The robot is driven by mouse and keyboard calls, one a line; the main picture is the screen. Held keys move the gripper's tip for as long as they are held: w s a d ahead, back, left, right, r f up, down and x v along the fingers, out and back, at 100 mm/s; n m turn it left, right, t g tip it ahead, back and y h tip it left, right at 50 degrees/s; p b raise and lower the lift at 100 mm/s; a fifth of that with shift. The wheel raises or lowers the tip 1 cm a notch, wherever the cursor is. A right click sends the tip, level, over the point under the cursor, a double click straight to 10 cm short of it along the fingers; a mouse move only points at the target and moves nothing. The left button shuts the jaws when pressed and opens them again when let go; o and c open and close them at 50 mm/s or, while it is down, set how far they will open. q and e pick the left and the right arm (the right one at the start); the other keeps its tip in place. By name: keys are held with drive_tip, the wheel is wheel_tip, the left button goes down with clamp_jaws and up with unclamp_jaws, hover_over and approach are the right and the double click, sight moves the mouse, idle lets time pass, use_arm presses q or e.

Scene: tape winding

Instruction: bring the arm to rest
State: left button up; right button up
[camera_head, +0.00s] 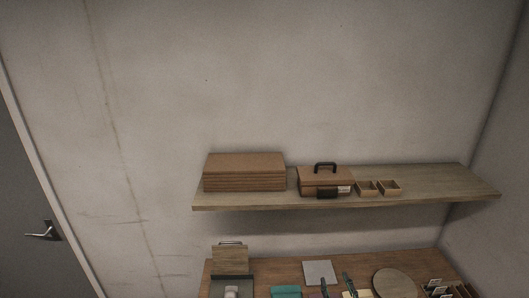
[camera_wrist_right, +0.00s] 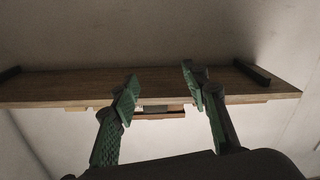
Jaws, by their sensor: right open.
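Beyond the fingers is the wall shelf (camera_wrist_right: 60,87), seen from below. My left gripper is in neither view.
The wooden shelf (camera_head: 430,178) holds a brown box (camera_head: 245,172), a handled case (camera_head: 325,180) and small open boxes (camera_head: 367,188). Below, the table (camera_head: 262,271) carries a pale square plate (camera_head: 319,272), a round board (camera_head: 395,283) and a teal item (camera_head: 285,291).

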drive_tip(key=s+d+f+m+g+h, duration=0.2)
drive_tip(key=s+d+f+g, duration=0.3)
drive_tip(key=f, duration=0.4)
drive_tip(key=s+d+f+m+g+h, duration=0.2)
drive_tip(key=s+d+f+g, duration=0.1)
drive_tip(key=s+d+f, duration=0.5)
drive_tip(key=s+f+g+y, duration=0.1)
drive_tip(key=s+f+g, duration=0.3)
drive_tip(key=s, duration=0.5)
drive_tip(key=s+f+g, duration=0.2)
drive_tip(key=s+f, duration=0.5)
drive_tip(key=s, duration=0.3)
wheel_tip(320, 180, down, 33)
drive_tip(key=a+g+y+b, duration=0.1)
drive_tip(key=g+b, duration=0.1)
drive_tip(key=b, duration=0.3)
drive_tip(key=s+f+b, duration=0.2)
drive_tip(key=s+f, duration=0.8)
drive_tip(key=f, duration=0.2)
drive_tip(key=s+f+n+g+b, duration=0.1)
drive_tip(key=s+f+b, duration=0.2)
drive_tip(key=s+f, duration=0.7)
wheel_tip(320, 180, down, 3)
drive_tip(key=shift+s+a+r, duration=0.1)
drive_tip(key=shift+s+a, duration=0.05)
drive_tip(key=shift+s, duration=0.05)
